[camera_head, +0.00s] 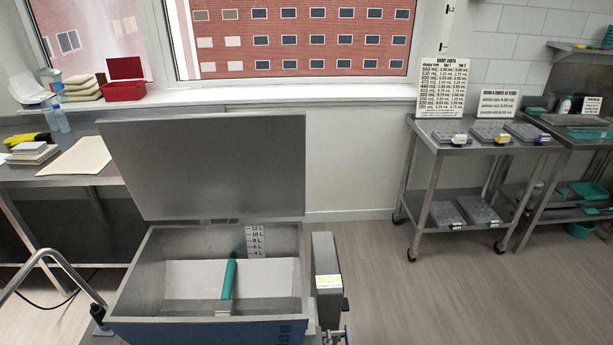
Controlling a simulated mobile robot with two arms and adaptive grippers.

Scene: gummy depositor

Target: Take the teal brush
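A long teal handle (229,278), apparently the teal brush, lies inside the open metal hopper (142,262) of the depositor. It leans from the back toward the front, with a small greyish end low at the front. Its bristles cannot be made out clearly. The hopper's flat metal lid (205,165) is raised behind it. Neither of my grippers is in view.
A metal box with a label (327,281) stands on the hopper's right side. A curved metal rail (55,255) is at the left. A cart (440,145) with lidded trays and a bench with teal items (588,133) stand at the right. Open floor lies between.

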